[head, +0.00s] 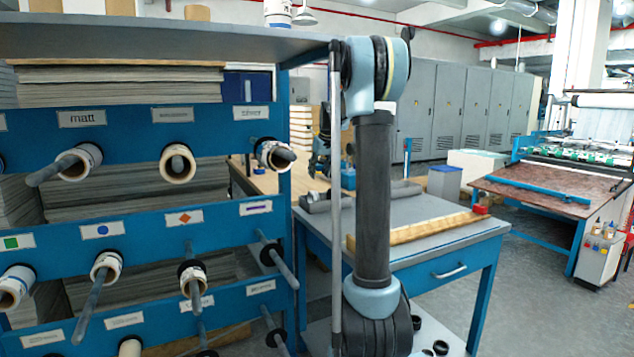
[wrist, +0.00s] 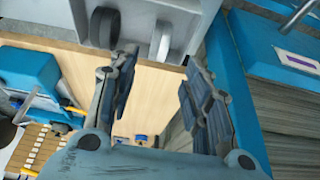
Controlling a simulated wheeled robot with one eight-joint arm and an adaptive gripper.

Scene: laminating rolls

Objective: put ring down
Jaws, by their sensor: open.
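My gripper (wrist: 160,92) is open in the wrist view, its two dark fingers spread apart with nothing between them. A dark ring (wrist: 103,26) stands on edge on a grey surface beyond the left finger. A second ring (wrist: 160,38), lighter grey-white, stands to its right, beyond the gap between the fingers. Both look apart from the fingers, though the left finger's tip comes close to the dark ring in the picture. In the head view several black rings (head: 440,347) lie on the lower shelf of the blue table. I cannot tell which ring the task means.
A blue rack (head: 140,205) with labelled pegs and rolls fills the left of the head view. A grey-topped blue table (head: 440,210) carries a long wooden strip (head: 420,230). The wrist view shows a wooden surface (wrist: 150,75) below the fingers and blue rack edges at right.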

